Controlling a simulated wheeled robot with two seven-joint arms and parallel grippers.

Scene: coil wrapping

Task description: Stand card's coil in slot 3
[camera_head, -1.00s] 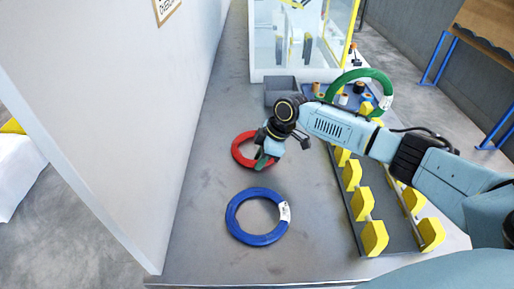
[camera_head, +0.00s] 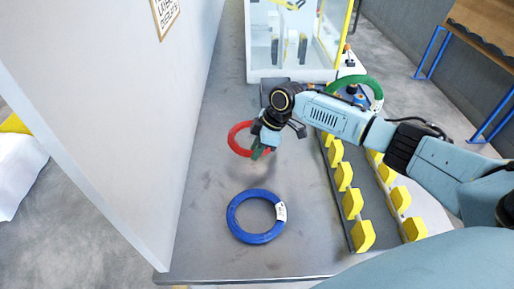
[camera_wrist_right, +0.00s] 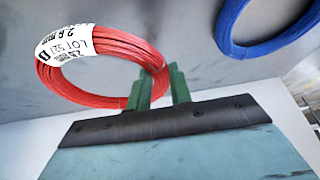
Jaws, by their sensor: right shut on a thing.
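My right gripper (camera_head: 259,151) is shut on the red coil (camera_head: 234,143), with its green fingers at the coil's edge. In the right wrist view the red coil (camera_wrist_right: 90,92) passes between the fingertips (camera_wrist_right: 160,82) and carries a white label. A faint shadow below it suggests it is off the table. The rack (camera_head: 377,202), with two rows of yellow blocks, stands at the right. A green coil (camera_head: 372,83) stands upright near its far end. The card (camera_head: 164,12) on the wall is cut off and unreadable. My left gripper is out of view.
A blue coil (camera_head: 235,226) with a white label lies flat near the table's front. A white wall (camera_head: 110,130) borders the left. The table between the blue coil and rack is clear.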

